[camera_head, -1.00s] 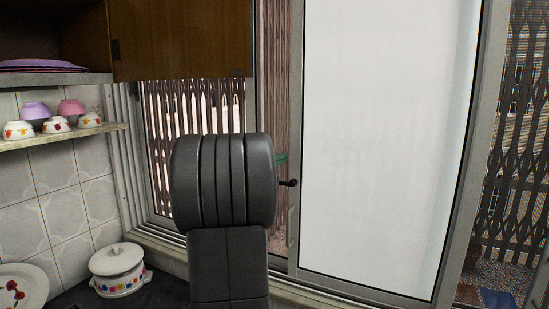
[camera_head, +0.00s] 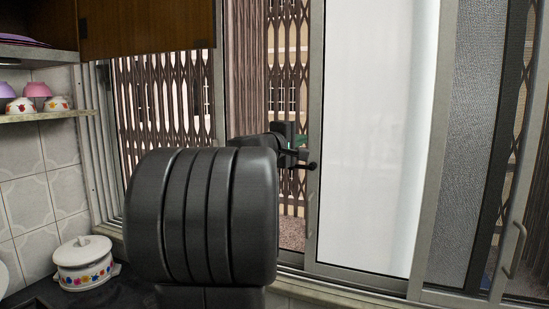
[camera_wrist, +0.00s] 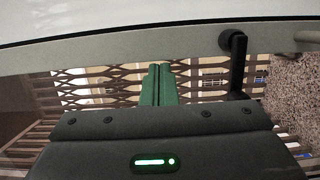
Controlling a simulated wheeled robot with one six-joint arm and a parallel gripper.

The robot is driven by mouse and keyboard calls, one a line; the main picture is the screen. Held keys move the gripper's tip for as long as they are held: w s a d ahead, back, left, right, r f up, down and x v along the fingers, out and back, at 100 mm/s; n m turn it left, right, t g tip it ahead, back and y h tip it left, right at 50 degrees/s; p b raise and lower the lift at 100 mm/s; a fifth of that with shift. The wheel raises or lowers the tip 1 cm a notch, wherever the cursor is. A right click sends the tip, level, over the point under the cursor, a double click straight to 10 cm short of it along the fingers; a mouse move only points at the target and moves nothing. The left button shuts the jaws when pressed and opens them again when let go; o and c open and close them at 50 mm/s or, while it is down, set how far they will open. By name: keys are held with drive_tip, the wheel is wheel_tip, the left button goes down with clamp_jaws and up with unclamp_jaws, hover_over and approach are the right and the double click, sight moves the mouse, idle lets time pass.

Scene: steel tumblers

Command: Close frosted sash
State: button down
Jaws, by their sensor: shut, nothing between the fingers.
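The frosted sash (camera_head: 375,130) is a tall white panel in a grey metal frame. Lattice shows through a gap left of its left stile (camera_head: 315,95). A small black handle (camera_head: 311,166) sticks out at that stile. My gripper (camera_head: 299,142) is beside the stile, just above the handle in the picture, partly hidden by my arm. In the wrist view, its green fingers (camera_wrist: 158,68) are shut together and empty. Their tips are at or near the grey stile (camera_wrist: 120,55), beside the black handle (camera_wrist: 236,65). I cannot tell whether they touch it.
A mesh panel (camera_head: 470,130) stands right of the sash, and another stile with a pull handle (camera_head: 514,250) is further right. A brown lattice (camera_head: 165,95) is behind the window.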

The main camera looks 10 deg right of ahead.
sight(381, 143)
drive_tip(key=s+d+b, duration=0.1)
drive_tip(key=s+d, duration=0.3)
drive_tip(key=d, duration=0.2)
drive_tip(key=s+d+b, duration=0.1)
drive_tip(key=s+d, duration=0.4)
drive_tip(key=d, duration=0.2)
drive_tip(key=s+d+b, duration=0.1)
drive_tip(key=s+d, duration=0.3)
drive_tip(key=d, duration=0.3)
drive_tip(key=shift+s+d+b, duration=0.25)
drive_tip(key=shift+s+b, duration=0.1)
drive_tip(key=shift+a, duration=0.1)
drive_tip(key=shift+w+a, duration=0.2)
drive_tip(key=a, duration=0.2)
drive_tip(key=w+a+b, duration=0.1)
drive_tip(key=a, duration=0.1)
drive_tip(key=shift+w+a, duration=0.2)
drive_tip(key=v, duration=0.8)
drive_tip(key=shift+s+b, duration=0.3)
drive_tip(key=shift+s, duration=0.2)
drive_tip(key=shift+w+d, duration=0.1)
drive_tip(key=shift+d, duration=0.1)
